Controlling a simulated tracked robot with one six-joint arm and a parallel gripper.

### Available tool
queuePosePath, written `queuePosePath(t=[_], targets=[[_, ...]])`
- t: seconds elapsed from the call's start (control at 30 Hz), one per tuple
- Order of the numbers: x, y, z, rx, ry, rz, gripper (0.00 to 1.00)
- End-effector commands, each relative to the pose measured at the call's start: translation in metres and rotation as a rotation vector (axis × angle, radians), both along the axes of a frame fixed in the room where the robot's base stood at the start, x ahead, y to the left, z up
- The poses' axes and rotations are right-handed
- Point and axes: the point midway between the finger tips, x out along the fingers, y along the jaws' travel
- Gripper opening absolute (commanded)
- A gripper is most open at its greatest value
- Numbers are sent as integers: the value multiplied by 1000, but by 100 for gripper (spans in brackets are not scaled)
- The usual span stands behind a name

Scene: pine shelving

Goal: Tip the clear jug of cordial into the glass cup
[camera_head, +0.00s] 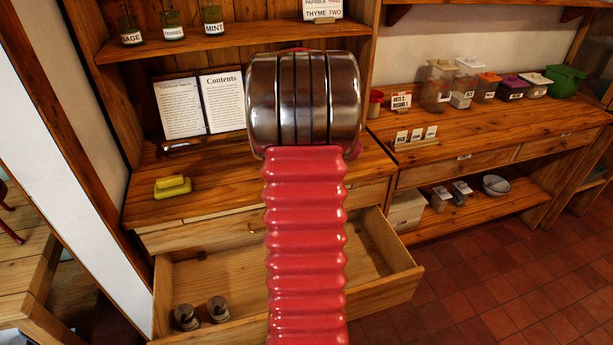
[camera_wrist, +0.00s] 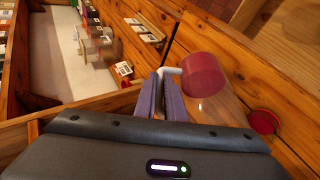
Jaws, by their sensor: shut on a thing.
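In the wrist view my gripper (camera_wrist: 165,96) is shut on the pale handle (camera_wrist: 172,71) of the jug. The jug (camera_wrist: 203,76) holds red cordial and its clear part shows below the red; its exact tilt is hard to tell. A small red round thing (camera_wrist: 265,121) is on the wood beyond the jug at the right; I cannot tell whether it is the glass cup. In the head view my arm hides the gripper and most of the area in front. A small red thing (camera_head: 376,97) shows just right of the arm, on the counter.
A counter (camera_head: 470,125) runs right with several containers, a card stand (camera_head: 415,138) and a sign (camera_head: 401,100). An open book (camera_head: 200,105) and a yellow block (camera_head: 173,186) are at left. A drawer (camera_head: 400,285) stands open below, with two small jars (camera_head: 186,316).

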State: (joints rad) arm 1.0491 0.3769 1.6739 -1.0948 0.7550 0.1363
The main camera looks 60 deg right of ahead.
Motion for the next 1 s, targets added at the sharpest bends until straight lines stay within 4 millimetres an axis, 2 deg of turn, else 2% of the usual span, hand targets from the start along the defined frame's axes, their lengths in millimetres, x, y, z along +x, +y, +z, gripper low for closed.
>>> queuePosePath(t=[1.0], targets=[[-5,-4,0,53,-63,-2,0]])
